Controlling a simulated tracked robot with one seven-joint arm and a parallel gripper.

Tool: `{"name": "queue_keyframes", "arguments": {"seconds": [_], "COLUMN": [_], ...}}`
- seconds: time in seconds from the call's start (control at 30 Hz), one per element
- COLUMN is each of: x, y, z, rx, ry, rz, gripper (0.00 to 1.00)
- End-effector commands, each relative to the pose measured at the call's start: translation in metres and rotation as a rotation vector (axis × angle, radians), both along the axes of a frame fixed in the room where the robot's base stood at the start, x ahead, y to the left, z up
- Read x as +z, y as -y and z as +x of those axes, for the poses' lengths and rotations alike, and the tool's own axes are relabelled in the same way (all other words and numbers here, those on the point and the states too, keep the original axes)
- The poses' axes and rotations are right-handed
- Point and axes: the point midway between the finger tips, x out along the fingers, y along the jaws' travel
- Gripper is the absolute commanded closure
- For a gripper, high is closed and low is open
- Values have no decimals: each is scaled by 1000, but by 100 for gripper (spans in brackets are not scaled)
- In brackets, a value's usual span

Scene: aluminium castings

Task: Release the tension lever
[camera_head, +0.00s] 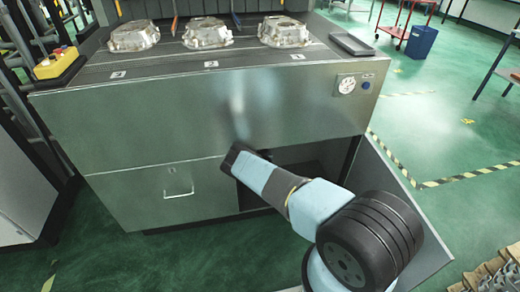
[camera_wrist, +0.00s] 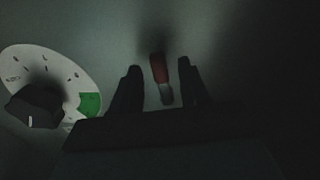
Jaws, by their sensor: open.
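The tension lever (camera_wrist: 160,72), a short stick with a red part and a pale metal end, shows in the wrist view against a dim grey surface. My gripper (camera_wrist: 158,66) is open, with one dark finger on each side of the lever. I see a gap on both sides; whether the fingers are level with it in depth is unclear. In the head view my arm reaches to the open lower compartment (camera_head: 305,158) of the steel bench (camera_head: 190,120). The fingers and the lever are hidden there.
A round white dial (camera_wrist: 60,65) with a green sector and a black knob (camera_wrist: 35,106) is left of my gripper. The compartment's open door (camera_head: 385,190) stands at the right. Several castings (camera_head: 208,33) sit on the bench top.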

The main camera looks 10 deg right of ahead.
Motion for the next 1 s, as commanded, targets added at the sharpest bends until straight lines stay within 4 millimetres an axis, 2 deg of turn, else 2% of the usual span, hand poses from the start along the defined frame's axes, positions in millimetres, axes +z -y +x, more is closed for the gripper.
{"name": "queue_keyframes", "arguments": {"seconds": [0.3, 0.77, 1.0], "x": [0, 0, 0], "y": [0, -1, -3], "z": [2, 2, 2], "rx": [0, 1, 3], "ry": [0, 0, 0], "rz": [0, 0, 0], "gripper": [55, 98, 100]}}
